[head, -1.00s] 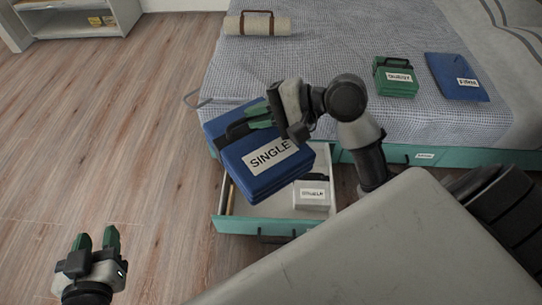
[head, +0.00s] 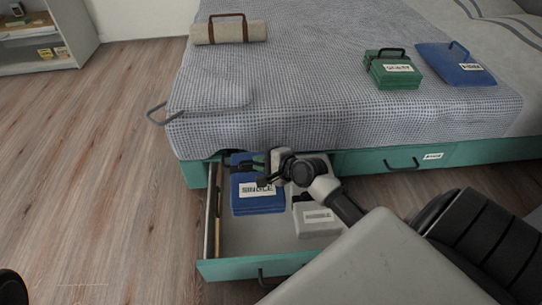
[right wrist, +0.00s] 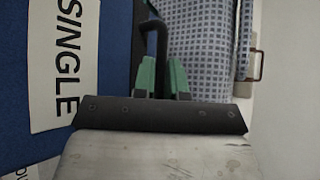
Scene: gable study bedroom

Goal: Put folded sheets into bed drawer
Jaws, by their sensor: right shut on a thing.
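The blue folded sheets (head: 258,204) labelled SINGLE are inside the open bed drawer (head: 262,266), at its left rear. I cannot tell whether they touch the drawer floor. My right gripper (head: 262,163) is at their top and shut on their dark handle, which also shows between the green fingers (right wrist: 161,78) in the right wrist view. The label (right wrist: 64,60) fills that view's left side. A white bundle (head: 318,222) with a label lies in the drawer to the right. On the bed are a green bundle (head: 394,73) and another blue bundle (head: 456,66). My left gripper's fingers are out of view.
A beige roll with brown straps (head: 229,33) lies at the bed's far left. A grey handle (head: 163,113) sticks out at the bed's left corner. A closed drawer (head: 405,162) is at the right.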

